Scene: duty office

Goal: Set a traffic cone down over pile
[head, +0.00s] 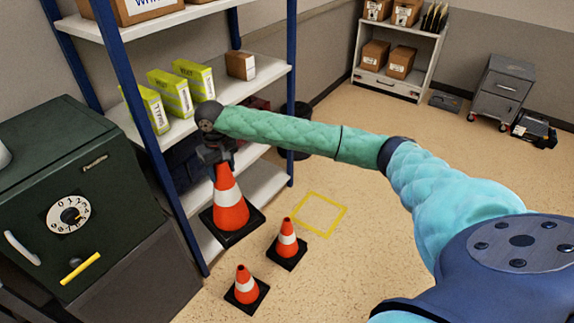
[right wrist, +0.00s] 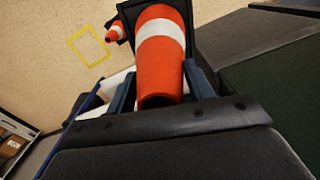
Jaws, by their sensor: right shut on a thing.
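My right gripper (head: 216,154) is shut on the top of an orange and white traffic cone (head: 230,200) with a black square base. The cone hangs upright in front of the shelf and looks larger than the others. In the right wrist view the cone (right wrist: 162,60) sits between the two fingers (right wrist: 160,88). Two more cones stand upright on the floor, one in the middle (head: 287,240) and one nearer (head: 245,285). I cannot tell which of them is the pile. One standing cone also shows in the right wrist view (right wrist: 116,31). My left gripper is out of view.
A yellow square outline (head: 319,213) lies empty on the floor, right of the cones. A blue-post shelf (head: 258,190) with boxes stands close behind the held cone. A dark green safe (head: 62,180) is at left. Open floor (head: 400,245) lies to the right.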

